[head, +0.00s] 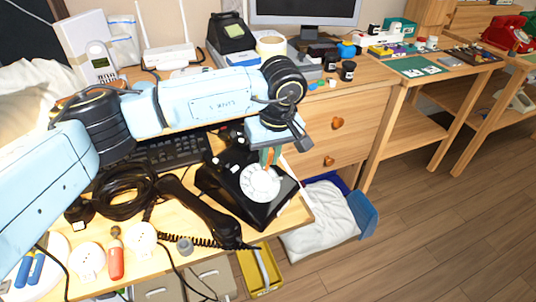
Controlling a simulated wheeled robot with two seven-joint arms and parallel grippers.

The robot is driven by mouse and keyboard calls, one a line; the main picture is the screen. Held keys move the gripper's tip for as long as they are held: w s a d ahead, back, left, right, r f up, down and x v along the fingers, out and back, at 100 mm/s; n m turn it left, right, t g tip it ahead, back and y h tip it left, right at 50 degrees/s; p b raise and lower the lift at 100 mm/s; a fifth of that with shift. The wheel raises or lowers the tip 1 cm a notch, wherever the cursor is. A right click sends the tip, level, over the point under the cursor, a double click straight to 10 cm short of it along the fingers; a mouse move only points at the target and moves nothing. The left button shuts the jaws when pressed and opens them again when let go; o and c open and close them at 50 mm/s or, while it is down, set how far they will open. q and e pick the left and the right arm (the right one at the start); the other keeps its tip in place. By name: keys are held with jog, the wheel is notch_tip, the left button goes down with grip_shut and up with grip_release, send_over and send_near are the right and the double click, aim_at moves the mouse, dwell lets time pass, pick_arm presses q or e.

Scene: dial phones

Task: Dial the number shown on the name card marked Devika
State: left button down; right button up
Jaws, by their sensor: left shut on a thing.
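A black rotary phone (285,203) with a white dial (258,186) sits near the right edge of the desk. Its black handset (203,212) lies off the cradle, on the desk to the left of the phone. My left gripper (268,148) points down over the far side of the dial. It is shut on a thin green and orange piece (268,157), whose lower end is at or just above the dial; contact is unclear. The dial's digits are too small to read. I cannot make out a card marked Devika. My right gripper is not in view.
A keyboard (165,151) and coiled black cable (122,192) lie left of the phone. Small items, including an orange bottle (115,262), sit at the desk's front. A red phone (510,33) stands far right. The floor (430,235) at right is open.

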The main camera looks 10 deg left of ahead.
pick_arm(q)
jog(key=shift+d, duration=0.1)
jog(key=shift+s+d+f, duration=0.15)
jog(key=shift+d+f, duration=0.1)
jog(key=shift+d, duration=0.2)
jog(key=shift+s+d+f+b, duration=0.25)
jog(key=shift+s+d+b, duration=0.05)
jog(key=shift+d+b, duration=0.1)
jog(key=shift+s+d+r+p, duration=0.1)
jog(key=shift+d+r+p, duration=0.15)
jog(key=shift+r, duration=0.2)
jog(key=shift+s+d+r+p, duration=0.1)
jog(key=shift+r+p, duration=0.25)
jog(key=shift+r, duration=0.05)
notch_tip(320, 180, up, 6)
jog(key=s+d+p, duration=0.1)
jog(key=d+p, duration=0.1)
jog(key=p, duration=0.1)
jog(key=shift+d+r+p, duration=0.2)
jog(key=shift+d+p, duration=0.05)
jog(key=shift+p, duration=0.15)
